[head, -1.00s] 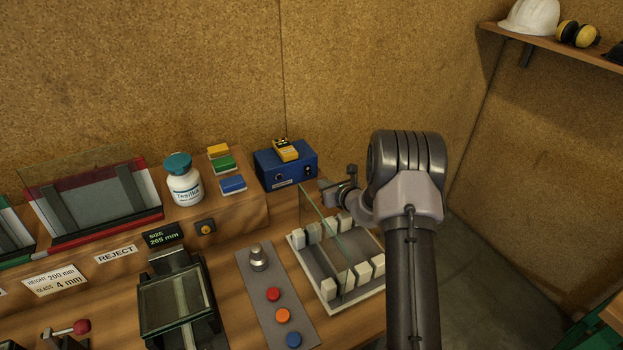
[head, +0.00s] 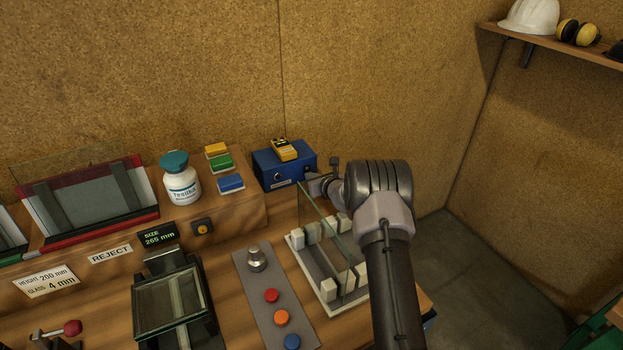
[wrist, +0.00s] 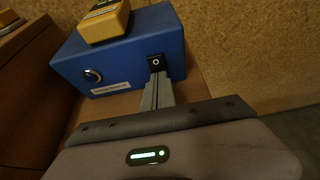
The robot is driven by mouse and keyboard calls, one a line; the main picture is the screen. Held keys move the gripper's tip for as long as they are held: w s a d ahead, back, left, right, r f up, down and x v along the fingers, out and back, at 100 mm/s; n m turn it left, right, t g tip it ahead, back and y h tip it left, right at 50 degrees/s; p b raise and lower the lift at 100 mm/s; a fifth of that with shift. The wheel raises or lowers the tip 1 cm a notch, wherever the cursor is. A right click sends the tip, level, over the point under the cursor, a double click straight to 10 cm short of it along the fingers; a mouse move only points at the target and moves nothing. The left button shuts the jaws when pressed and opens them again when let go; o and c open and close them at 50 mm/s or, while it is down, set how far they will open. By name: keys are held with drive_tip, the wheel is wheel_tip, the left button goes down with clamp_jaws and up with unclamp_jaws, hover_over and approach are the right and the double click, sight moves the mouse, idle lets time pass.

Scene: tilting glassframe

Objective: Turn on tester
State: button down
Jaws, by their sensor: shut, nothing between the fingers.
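A blue box (head: 272,168) with a silver round lock or knob and a white label, too small to read, stands at the back of the bench; it also shows in the wrist view (wrist: 120,62). A black rocker switch (wrist: 156,61) marked with a white O is on its front, at the right. A yellow handheld device (head: 285,150) lies on top of the box and shows in the wrist view (wrist: 103,22). My gripper (wrist: 157,77) is shut and empty, its fingertips right at the switch's lower edge; I cannot tell whether they touch.
A glass pane (head: 328,232) stands upright in a white-blocked rack (head: 328,296) below my arm. A bottle (head: 181,182) and coloured blocks (head: 222,162) stand left of the box. A panel (head: 262,288) with a knob and coloured buttons lies in front.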

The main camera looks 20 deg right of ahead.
drive_tip(key=shift+w+f+b, duration=0.1)
drive_tip(key=shift+f+b, duration=0.25)
drive_tip(key=shift+b, duration=0.2)
drive_tip(key=shift+r, duration=0.35)
drive_tip(key=shift+w+r+p, duration=0.1)
drive_tip(key=shift+r+p, duration=0.3)
drive_tip(key=shift+r, duration=0.4)
